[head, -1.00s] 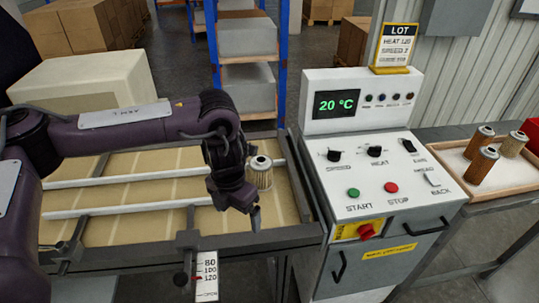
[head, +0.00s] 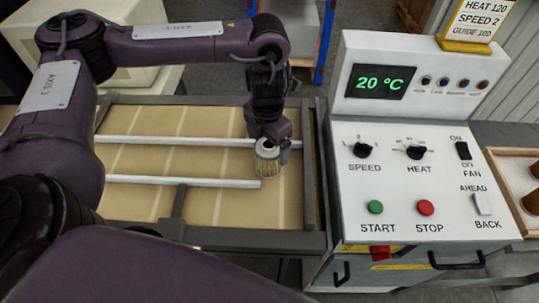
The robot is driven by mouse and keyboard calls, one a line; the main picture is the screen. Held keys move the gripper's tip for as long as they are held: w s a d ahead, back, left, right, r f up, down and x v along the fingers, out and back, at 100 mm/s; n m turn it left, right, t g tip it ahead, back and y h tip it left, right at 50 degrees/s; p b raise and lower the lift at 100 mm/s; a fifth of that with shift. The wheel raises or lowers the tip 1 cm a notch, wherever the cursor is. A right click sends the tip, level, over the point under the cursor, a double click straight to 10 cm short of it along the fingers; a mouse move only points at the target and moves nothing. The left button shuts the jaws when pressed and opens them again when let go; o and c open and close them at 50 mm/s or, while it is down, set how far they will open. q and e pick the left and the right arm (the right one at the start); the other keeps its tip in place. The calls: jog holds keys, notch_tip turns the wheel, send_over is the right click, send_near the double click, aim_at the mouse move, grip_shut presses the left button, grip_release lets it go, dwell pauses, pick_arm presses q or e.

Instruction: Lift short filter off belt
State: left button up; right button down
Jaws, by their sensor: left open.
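The short filter (head: 267,165) is a pale pleated cartridge with a light metal top. It stands upright on the tan belt (head: 210,206), near the belt's right end, by the end of the front white guide rail (head: 190,180). My left gripper (head: 270,140) is open and points down right at the filter's top. One finger shows at the filter's right side; the arm hides part of the gripper, and I cannot tell whether the fingers touch the filter. My right gripper is not in view.
The control panel (head: 408,190) stands close to the right of the belt, with the display (head: 381,81) reading 20 °C. A wooden tray (head: 511,166) with brown cartridges lies at the right edge.

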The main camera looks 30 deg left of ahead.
pick_arm(q)
notch_tip(320, 180, down, 5)
jog(key=shift+w+d+r+b, duration=0.1)
jog(key=shift+b, duration=0.2)
jog(key=shift+c, duration=0.9)
jog(key=c, duration=0.9)
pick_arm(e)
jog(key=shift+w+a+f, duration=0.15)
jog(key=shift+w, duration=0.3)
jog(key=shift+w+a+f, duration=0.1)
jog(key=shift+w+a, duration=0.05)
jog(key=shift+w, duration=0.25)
